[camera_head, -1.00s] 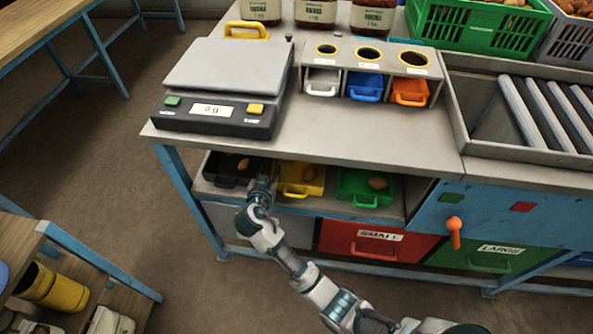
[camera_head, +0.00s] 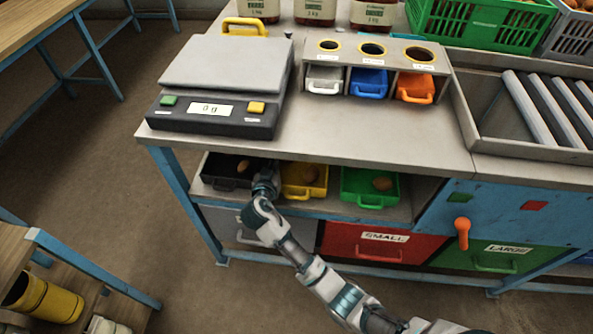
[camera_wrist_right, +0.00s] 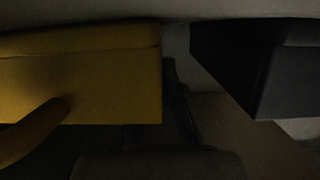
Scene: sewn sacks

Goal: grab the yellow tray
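The yellow tray (camera_head: 291,176) sits on the shelf under the worktop, between a black tray and a green tray, with a brown lump in it. In the right wrist view, the tray's dim yellow wall (camera_wrist_right: 100,90) fills the left side, with its handle (camera_wrist_right: 32,133) at lower left. My right gripper (camera_head: 266,183) is at the shelf front, by the gap between the black and yellow trays. Its fingers are too dark and small to tell open from shut, and I see no clear grip on the tray. My left gripper is out of view.
The black tray (camera_head: 222,168) is close on the left and the green tray (camera_head: 356,186) on the right. The worktop's front edge (camera_head: 320,154) overhangs the shelf. Below are a red SMALL drawer (camera_head: 345,240) and a green LARGE drawer (camera_head: 520,262).

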